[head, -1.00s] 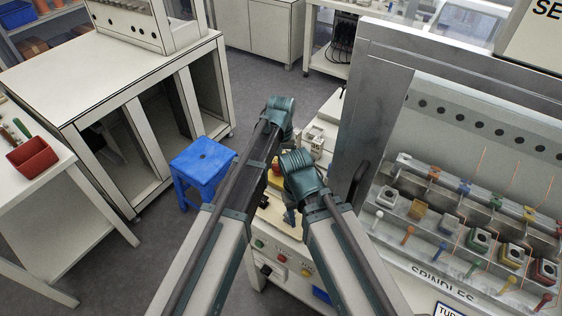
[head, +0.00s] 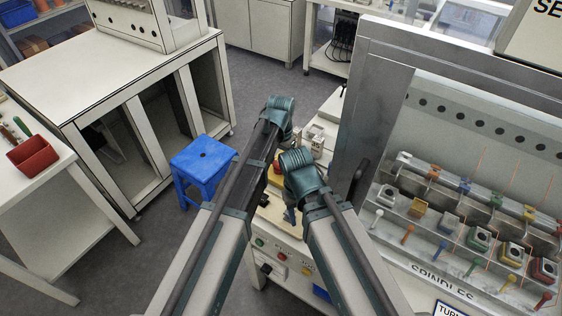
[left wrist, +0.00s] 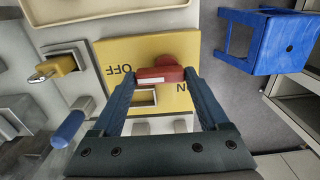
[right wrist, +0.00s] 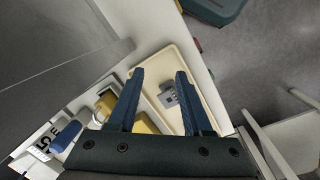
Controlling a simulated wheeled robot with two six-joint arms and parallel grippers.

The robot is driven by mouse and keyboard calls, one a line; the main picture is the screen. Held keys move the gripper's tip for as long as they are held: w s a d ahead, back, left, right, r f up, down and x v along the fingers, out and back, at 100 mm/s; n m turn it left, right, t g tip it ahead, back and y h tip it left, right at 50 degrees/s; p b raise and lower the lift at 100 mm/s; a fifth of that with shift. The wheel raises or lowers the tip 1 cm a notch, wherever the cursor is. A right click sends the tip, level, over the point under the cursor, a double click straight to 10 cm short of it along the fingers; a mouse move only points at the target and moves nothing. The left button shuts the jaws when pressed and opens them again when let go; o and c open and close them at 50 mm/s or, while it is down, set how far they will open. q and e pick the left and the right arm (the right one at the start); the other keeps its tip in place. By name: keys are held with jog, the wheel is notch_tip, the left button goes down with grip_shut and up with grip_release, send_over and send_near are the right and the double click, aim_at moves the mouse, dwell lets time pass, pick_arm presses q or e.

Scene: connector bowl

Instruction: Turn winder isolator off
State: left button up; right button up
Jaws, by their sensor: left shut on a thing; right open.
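The winder isolator is a red handle (left wrist: 160,75) on a yellow plate (left wrist: 112,58) marked OFF and ON in the left wrist view. The lettering is upside down there, with OFF at the left and ON at the lower right. My left gripper (left wrist: 160,78) is shut on the red handle, with one blue finger on each side. The handle lies roughly crosswise between the fingers. In the head view the plate is mostly hidden by my arms. My right gripper (right wrist: 156,75) is open and empty above a cream tray (right wrist: 199,68).
A small grey block (right wrist: 168,95) lies in the tray below my right gripper. A yellow padlock-like block (left wrist: 62,65) and a blue-tipped lever (left wrist: 68,128) are left of the plate. A blue stool (head: 203,158) stands on the floor. The spindle rack (head: 440,245) is at the right.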

dwell(0.4)
pick_arm(q)
jog(key=o, duration=1.2)
jog(key=shift+o, duration=0.2)
jog(key=shift+r, duration=0.15)
pick_arm(e)
jog(key=shift+r, duration=0.15)
pick_arm(q)
notch_tip(320, 180, up, 14)
jog(key=p, duration=1.4)
jog(key=shift+f, duration=0.25)
pick_arm(e)
notch_tip(320, 180, up, 14)
jog(key=shift+f, duration=0.2)
